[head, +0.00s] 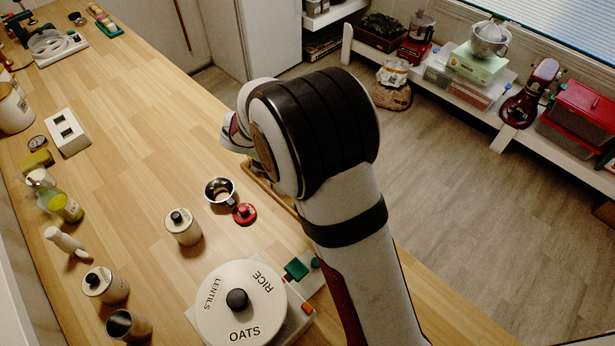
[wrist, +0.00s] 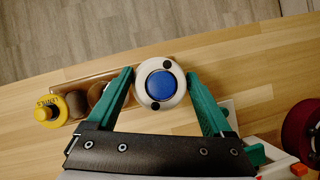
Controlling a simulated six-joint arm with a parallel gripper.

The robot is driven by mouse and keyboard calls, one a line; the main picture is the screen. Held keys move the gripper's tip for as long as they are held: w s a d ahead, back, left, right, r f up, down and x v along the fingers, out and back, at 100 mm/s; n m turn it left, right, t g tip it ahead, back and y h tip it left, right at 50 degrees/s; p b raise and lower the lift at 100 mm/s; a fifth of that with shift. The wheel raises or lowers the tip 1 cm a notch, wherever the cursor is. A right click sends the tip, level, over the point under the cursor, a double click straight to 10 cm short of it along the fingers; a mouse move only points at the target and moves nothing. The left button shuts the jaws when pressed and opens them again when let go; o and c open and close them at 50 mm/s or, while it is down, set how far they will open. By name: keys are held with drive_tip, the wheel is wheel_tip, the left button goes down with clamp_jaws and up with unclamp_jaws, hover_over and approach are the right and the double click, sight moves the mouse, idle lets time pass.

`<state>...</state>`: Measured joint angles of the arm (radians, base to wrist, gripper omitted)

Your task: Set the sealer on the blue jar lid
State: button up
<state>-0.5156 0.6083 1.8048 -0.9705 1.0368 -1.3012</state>
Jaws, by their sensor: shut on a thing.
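In the wrist view, my gripper (wrist: 160,74) has its two green fingers on either side of a round white thing, which I take for the sealer (wrist: 141,92). It has a blue round centre (wrist: 161,85) and two dark dots on its rim. I cannot tell whether the blue is part of it or a lid beneath. The fingers are shut on its sides. In the head view, my arm hides the fingers and the held thing. No separate blue jar lid can be made out in either view.
A wooden tray (wrist: 88,85) with a yellow-topped thing (wrist: 47,108) lies left in the wrist view. In the head view, a metal cup (head: 219,190), red lid (head: 244,214), canister (head: 183,228) and labelled drum (head: 240,300) stand nearby. The counter's middle (head: 130,120) is clear.

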drive_tip(key=shift+f, duration=0.75)
idle(0.8)
drive_tip(key=o, duration=1.4)
drive_tip(key=shift+c, duration=0.2)
drive_tip(key=shift+r, duration=3.45)
drive_tip(key=s+d+r+m+g+y, duration=0.1)
drive_tip(key=s+d+r+m, duration=0.15)
drive_tip(key=s+m, duration=0.4)
drive_tip(key=s+d+r+m+g+y, duration=0.1)
drive_tip(key=s+d+r+m+y, duration=0.15)
drive_tip(key=s+m, duration=0.4)
drive_tip(key=s+d+r+m+g+y, duration=0.1)
drive_tip(key=s+d+r+m, duration=0.1)
drive_tip(key=s+d+m, duration=0.35)
drive_tip(key=s+a+f+m+y, duration=0.1)
drive_tip(key=s+a+m, duration=0.3)
drive_tip(key=s+m, duration=0.5)
drive_tip(key=shift+m+y, duration=0.65)
drive_tip(key=shift+y, duration=0.2)
